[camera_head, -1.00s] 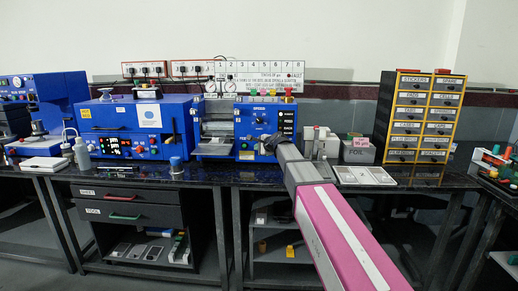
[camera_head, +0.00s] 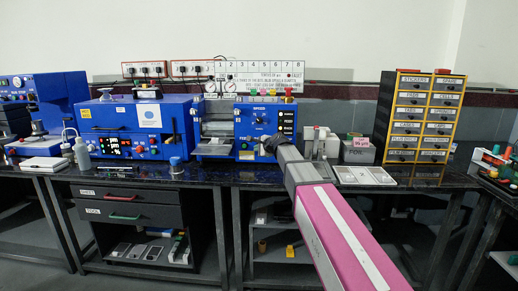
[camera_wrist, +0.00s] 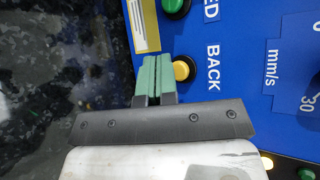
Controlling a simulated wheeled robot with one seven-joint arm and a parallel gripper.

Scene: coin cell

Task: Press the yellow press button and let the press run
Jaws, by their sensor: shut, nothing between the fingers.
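The yellow button (camera_wrist: 183,69) sits on a blue panel next to the word BACK in the wrist view. My gripper (camera_wrist: 157,62) is shut and empty, its green fingers side by side. The fingertips are right beside the yellow button and slightly overlap its edge in the picture; I cannot tell whether they touch it. In the head view, my gripper (camera_head: 268,145) is at the front of the blue machine (camera_head: 244,125) with the SPEED dial. My arm hides part of that panel there.
A green button (camera_wrist: 175,6) is close to the yellow one on the same panel. A blue machine (camera_head: 115,118) stands to the left on the dark bench. A labelled drawer cabinet (camera_head: 420,115) and a flat tray (camera_head: 367,176) are to the right.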

